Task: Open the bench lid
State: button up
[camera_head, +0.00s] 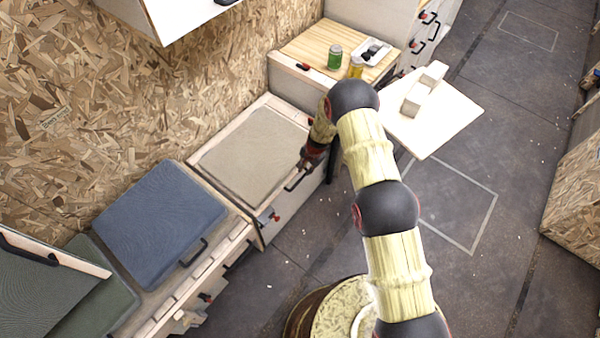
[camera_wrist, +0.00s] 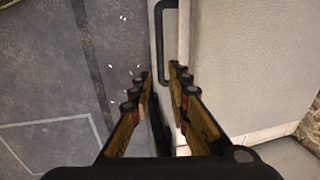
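The bench lid (camera_head: 255,155) with a beige padded top is down flat on its bench, between the blue-topped bench and the wooden-topped cabinet. In the wrist view its pale padded top (camera_wrist: 250,60) fills the right side. A black bar handle (camera_head: 297,181) sits at the lid's front edge; in the wrist view the handle (camera_wrist: 158,38) runs up from between the fingertips. My gripper (camera_head: 304,166) is at this front edge, close to the handle. In the wrist view my gripper (camera_wrist: 161,75) has its fingers apart, one on each side of the handle's line. I cannot tell whether they touch it.
A blue cushion (camera_head: 160,222) lies on the bench to the left. A green can (camera_head: 334,57) and a yellow jar (camera_head: 356,67) stand on the wooden top behind. A pale table (camera_head: 440,125) holds blocks at right. Dark floor (camera_head: 320,235) lies open in front.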

aim_at(303, 177)
jog(key=f, duration=0.2)
jog(key=f+b, duration=0.1)
jog(key=f, duration=0.2)
jog(key=w+a+f+b, duration=0.1)
jog(key=f, duration=0.1)
jog(key=shift+a+f, duration=0.1)
jog(key=shift+f, duration=0.05)
jog(key=shift+c, duration=0.2)
jog(key=c, duration=0.4)
grip_shut()
